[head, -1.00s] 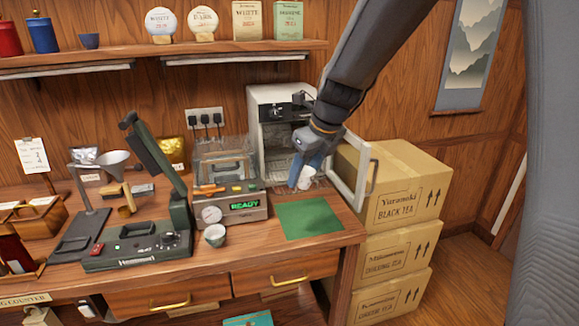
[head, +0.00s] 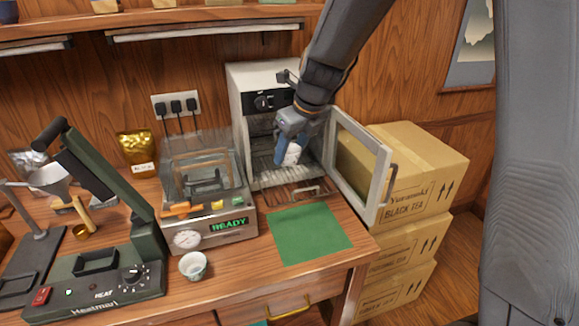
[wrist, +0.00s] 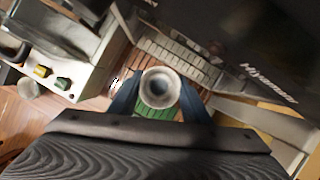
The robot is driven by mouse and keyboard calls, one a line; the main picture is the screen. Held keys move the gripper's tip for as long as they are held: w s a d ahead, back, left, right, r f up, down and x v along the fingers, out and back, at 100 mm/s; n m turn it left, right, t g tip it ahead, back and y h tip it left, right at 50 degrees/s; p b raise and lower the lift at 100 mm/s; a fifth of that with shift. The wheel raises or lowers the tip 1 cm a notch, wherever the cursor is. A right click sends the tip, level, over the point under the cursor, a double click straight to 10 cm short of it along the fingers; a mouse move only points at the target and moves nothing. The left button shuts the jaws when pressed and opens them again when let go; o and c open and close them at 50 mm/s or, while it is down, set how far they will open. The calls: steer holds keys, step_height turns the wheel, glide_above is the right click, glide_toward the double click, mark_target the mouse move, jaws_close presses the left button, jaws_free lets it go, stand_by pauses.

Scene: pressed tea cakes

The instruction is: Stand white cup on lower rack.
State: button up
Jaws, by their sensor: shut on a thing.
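The white cup (head: 291,155) is in my gripper (head: 288,146), whose blue fingers are shut on it. In the wrist view the cup (wrist: 160,88) is seen from above, mouth toward the camera, between the two fingers (wrist: 158,97). The gripper holds it in front of the open mouth of a white cabinet (head: 245,110), above the front of a wire rack (head: 268,177) low in the cabinet. I cannot tell whether the cup touches the rack. Slats of a rack (wrist: 180,58) also show beyond the cup in the wrist view. My arm hides part of the interior.
The cabinet door (head: 372,165) stands open to the right, close to my gripper. A green mat (head: 308,233) lies in front. A machine with a READY display (head: 229,224) stands left, with a patterned cup (head: 193,265) before it. Tea boxes (head: 420,180) are stacked at right.

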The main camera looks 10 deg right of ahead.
mark_target(290, 181)
steer(key=shift+f, duration=2.95)
steer(key=shift+f, duration=0.15)
steer(key=o, duration=1)
steer(key=v, duration=1.2)
steer(key=shift+s+d+f+n+g+h+b, duration=0.15)
steer(key=shift+s+d+f+n+g+h, duration=0.25)
steer(key=shift+s+d+f+n, duration=2.45)
steer(key=shift+s+d+f+n+g+h+b, duration=0.15)
steer(key=shift+s+f+n+g+h, duration=0.55)
steer(key=shift+s+n, duration=4.35)
steer(key=shift+s+d+f+n+h+b, duration=0.15)
steer(key=shift+s+d+f+n, duration=1.6)
steer(key=shift+n, duration=4.95)
steer(key=shift+w+a+f, duration=0.35)
steer(key=shift+w+f, duration=0.05)
steer(key=shift+w, duration=0.15)
